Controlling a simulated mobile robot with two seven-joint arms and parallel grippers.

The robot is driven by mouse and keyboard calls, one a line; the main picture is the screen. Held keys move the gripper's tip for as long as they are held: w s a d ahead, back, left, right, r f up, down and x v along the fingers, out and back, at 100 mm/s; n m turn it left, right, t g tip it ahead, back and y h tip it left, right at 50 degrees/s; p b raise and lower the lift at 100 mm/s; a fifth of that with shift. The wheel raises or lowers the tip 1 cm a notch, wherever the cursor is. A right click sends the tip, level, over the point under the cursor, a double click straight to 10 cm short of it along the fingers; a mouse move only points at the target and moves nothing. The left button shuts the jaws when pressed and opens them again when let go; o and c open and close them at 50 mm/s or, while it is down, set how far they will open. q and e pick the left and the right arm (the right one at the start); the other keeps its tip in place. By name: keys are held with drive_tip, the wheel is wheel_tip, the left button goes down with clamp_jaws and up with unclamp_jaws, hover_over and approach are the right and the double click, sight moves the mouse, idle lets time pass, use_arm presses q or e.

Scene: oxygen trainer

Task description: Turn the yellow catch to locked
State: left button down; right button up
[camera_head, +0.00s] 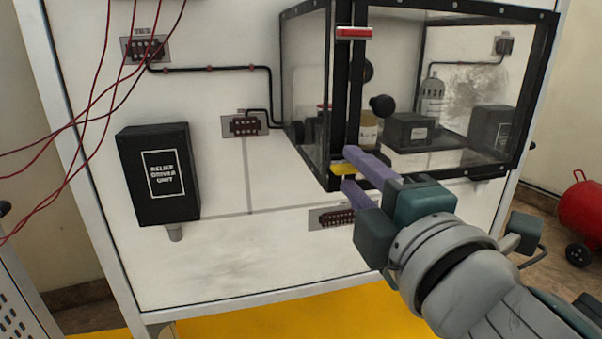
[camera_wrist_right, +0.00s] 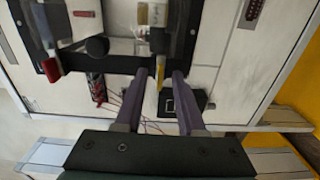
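The yellow catch (camera_head: 342,169) is at the lower front corner of a clear, black-framed box (camera_head: 336,100) on the white panel. It also shows as a thin yellow strip in the wrist view (camera_wrist_right: 160,77). My right gripper (camera_head: 349,168) is open, with its two purple fingers apart. In both views the catch appears between the fingertips, with a gap on each side in the wrist view. I cannot tell whether either finger touches it. A red catch (camera_head: 354,33) is at the top of the same edge. My left gripper is not in view.
A black relief driver unit (camera_head: 160,174) is on the panel at the left. Dark red wires (camera_head: 91,98) hang in front of the upper left. Connector plates (camera_head: 245,124) are on the panel beside the box. A red tank (camera_head: 582,208) stands on the floor at the right.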

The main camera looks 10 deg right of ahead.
drive_tip(key=s+b, duration=0.1)
drive_tip(key=s, duration=0.9)
drive_tip(key=shift+d+b, duration=0.2)
drive_tip(key=shift+b, duration=0.2)
